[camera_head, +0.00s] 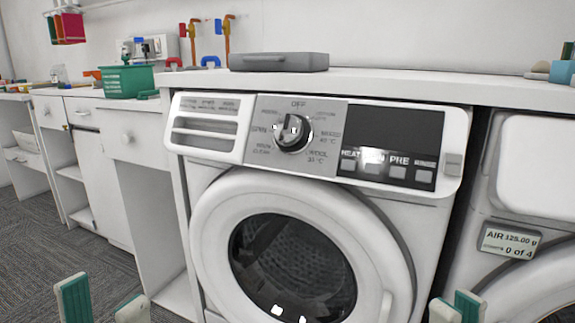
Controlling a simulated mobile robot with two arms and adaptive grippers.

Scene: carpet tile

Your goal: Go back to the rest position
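My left gripper (104,303) shows at the bottom left edge. Its two white fingertips with green pads stand apart with nothing between them, so it is open and empty. My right gripper (457,308) shows at the bottom edge, right of the middle, in front of the washing machine. Its two green-and-white fingertips overlap closely in this view, and I cannot tell whether a gap lies between them. No object shows in it. The rest of both grippers is below the frame.
A white washing machine (215,172) with a closed round door stands ahead under a white counter (400,82). A grey case (278,62) and a green basket (126,82) sit on the worktops. A second machine (535,160) stands at right. Grey carpet (30,240) is clear at left.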

